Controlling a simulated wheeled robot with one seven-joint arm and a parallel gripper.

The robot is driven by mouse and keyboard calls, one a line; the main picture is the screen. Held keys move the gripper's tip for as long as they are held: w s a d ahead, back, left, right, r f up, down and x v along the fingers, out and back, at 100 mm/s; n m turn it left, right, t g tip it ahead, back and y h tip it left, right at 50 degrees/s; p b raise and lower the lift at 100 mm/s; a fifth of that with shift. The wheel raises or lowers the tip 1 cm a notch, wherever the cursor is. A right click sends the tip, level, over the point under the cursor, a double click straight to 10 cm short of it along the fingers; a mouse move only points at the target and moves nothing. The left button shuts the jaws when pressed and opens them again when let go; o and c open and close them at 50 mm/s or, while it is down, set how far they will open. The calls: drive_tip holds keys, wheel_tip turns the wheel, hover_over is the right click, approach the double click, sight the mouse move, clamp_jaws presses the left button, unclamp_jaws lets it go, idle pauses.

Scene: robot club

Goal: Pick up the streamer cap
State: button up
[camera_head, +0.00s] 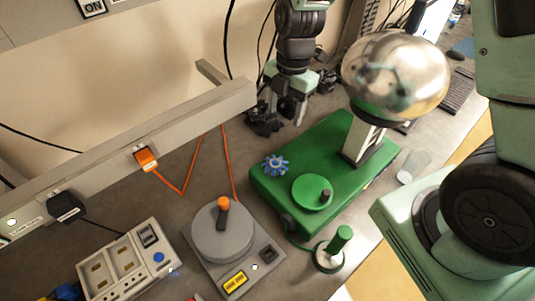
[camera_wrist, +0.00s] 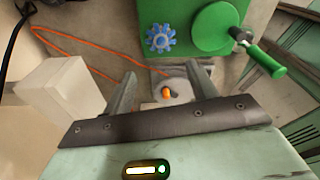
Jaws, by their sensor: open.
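A small blue toothed piece, which looks like the streamer cap (camera_head: 275,165), lies on the flat top of the green generator base (camera_head: 345,185), left of the green round plate. In the wrist view the same blue piece (camera_wrist: 160,38) lies beyond my fingertips, near the edge of the green top. My gripper (camera_wrist: 161,72) is open and empty, its two fingers apart and not touching the piece.
A large metal dome (camera_head: 396,75) stands on the base's right part. The green plate (camera_head: 312,192) with its dark knob is close beside the blue piece. A grey turntable with an orange knob (camera_head: 223,203), a green-handled stand (camera_head: 341,240) and an orange cable (camera_head: 180,190) are nearby.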

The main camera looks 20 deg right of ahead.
drive_tip(key=b, duration=0.7)
hover_over(276, 163)
drive_tip(key=d, duration=0.1)
drive_tip(key=f, duration=1.1)
drive_tip(key=shift+w+d+f, duration=0.15)
drive_tip(key=shift+w+f, duration=0.25)
drive_tip(key=shift+s+a+f+b, duration=0.1)
drive_tip(key=shift+a+f+b, duration=0.1)
drive_tip(key=shift+f+b, duration=0.55)
drive_tip(key=shift+s+a+f+b, duration=0.1)
drive_tip(key=shift+a+f+b, duration=0.15)
drive_tip(key=shift+f, duration=0.75)
drive_tip(key=shift+s+a+f+b, duration=0.15)
drive_tip(key=shift+f+b, duration=0.45)
drive_tip(key=shift+f, duration=0.3)
drive_tip(key=c, duration=1.1)
